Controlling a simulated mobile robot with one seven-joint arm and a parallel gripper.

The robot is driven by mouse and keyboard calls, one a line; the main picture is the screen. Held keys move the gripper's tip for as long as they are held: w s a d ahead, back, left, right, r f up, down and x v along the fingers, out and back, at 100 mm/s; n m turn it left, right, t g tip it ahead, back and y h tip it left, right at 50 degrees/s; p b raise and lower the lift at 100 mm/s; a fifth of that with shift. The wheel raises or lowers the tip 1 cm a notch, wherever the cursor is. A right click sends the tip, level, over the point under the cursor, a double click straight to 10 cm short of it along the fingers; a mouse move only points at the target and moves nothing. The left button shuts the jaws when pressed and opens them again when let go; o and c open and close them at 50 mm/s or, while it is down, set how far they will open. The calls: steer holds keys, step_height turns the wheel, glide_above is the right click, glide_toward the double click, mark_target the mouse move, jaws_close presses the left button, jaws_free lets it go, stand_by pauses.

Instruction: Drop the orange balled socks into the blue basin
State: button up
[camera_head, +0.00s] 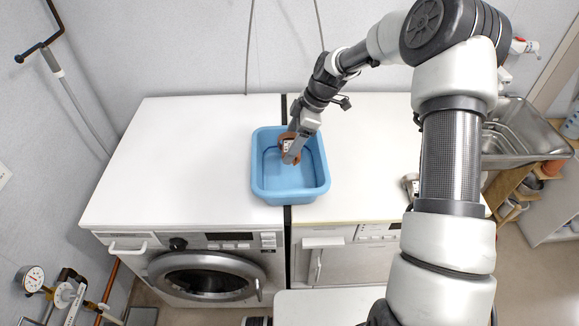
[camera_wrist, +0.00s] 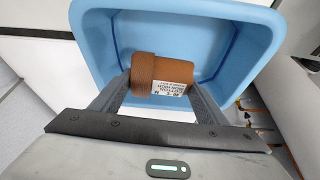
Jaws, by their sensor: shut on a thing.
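The orange-brown balled socks (camera_wrist: 168,72), with a white printed label, sit between my gripper's two fingers in the wrist view. My gripper (camera_wrist: 157,88) is shut on them. In the head view the socks (camera_head: 284,143) show at the tip of my gripper (camera_head: 292,148), over the blue basin. The blue basin (camera_head: 309,188) stands on the white tops, across the dark gap between them. In the wrist view the basin (camera_wrist: 232,22) lies beyond the socks. I cannot tell how high the socks are above its floor. Part of the socks is hidden by my gripper.
The white top (camera_head: 170,150) left of the basin is clear. A washing machine (camera_head: 205,272) is below it. A metal sink (camera_head: 515,130) is at the right. A small item (camera_head: 411,186) lies on the right top, partly hidden by my arm.

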steer(key=o, duration=1.1)
steer(key=shift+r, duration=0.15)
steer(key=shift+b+v, duration=0.5)
steer(key=shift+v, duration=8.15)
steer(key=shift+d, duration=0.1)
